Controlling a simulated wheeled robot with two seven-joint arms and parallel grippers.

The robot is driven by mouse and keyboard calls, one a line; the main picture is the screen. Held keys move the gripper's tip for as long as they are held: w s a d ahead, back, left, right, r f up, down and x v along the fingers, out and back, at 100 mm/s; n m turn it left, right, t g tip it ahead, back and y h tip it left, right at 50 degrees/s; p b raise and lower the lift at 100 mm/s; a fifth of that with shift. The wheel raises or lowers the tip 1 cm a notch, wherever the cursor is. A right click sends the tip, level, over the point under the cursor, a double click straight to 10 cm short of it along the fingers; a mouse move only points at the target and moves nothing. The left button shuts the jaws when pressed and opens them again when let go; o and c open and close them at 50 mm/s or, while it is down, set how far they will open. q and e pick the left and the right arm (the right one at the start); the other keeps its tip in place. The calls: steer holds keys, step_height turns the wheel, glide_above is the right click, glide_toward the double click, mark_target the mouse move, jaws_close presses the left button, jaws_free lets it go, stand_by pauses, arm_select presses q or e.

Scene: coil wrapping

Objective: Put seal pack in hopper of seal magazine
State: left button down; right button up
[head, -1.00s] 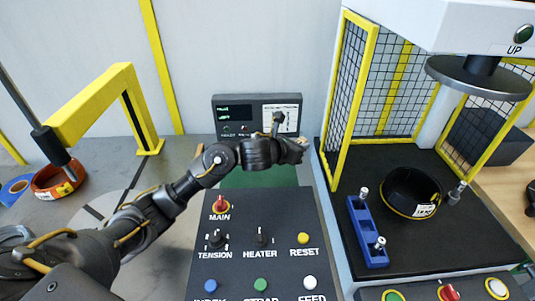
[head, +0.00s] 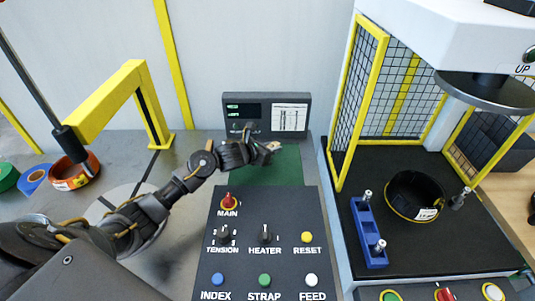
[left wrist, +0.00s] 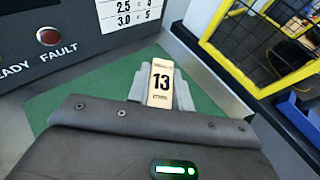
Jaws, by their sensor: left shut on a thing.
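My left gripper (head: 270,149) is shut on a tan pack (left wrist: 160,84) marked 13, which I take to be the seal pack. In the left wrist view the pack stands out from between the grey fingers (left wrist: 160,92), over a green mat (left wrist: 90,88). In the head view the gripper is over the same green mat (head: 275,172), behind the control panel (head: 263,262); the pack shows there only as a small light patch (head: 274,146). I cannot make out a seal magazine or its hopper. My right gripper is not in view.
A display unit (head: 265,101) stands behind the mat. To the right are a yellow-framed mesh guard (head: 367,95), a blue block (head: 368,235) with pegs and a black coil (head: 415,196). A yellow arch (head: 110,95) and an orange roll (head: 75,172) are at left.

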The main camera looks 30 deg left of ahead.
arm_select(q)
steer(key=shift+a+f, duration=0.7)
steer(key=shift+f, duration=0.15)
steer(key=f+p, duration=0.2)
steer(key=shift+a+f, duration=0.2)
steer(key=shift+f, duration=0.6)
steer(key=shift+f+b, duration=0.15)
steer(key=shift+b, duration=0.15)
steer(key=c, duration=1.3)
jaws_free()
steer(key=shift+o, duration=0.2)
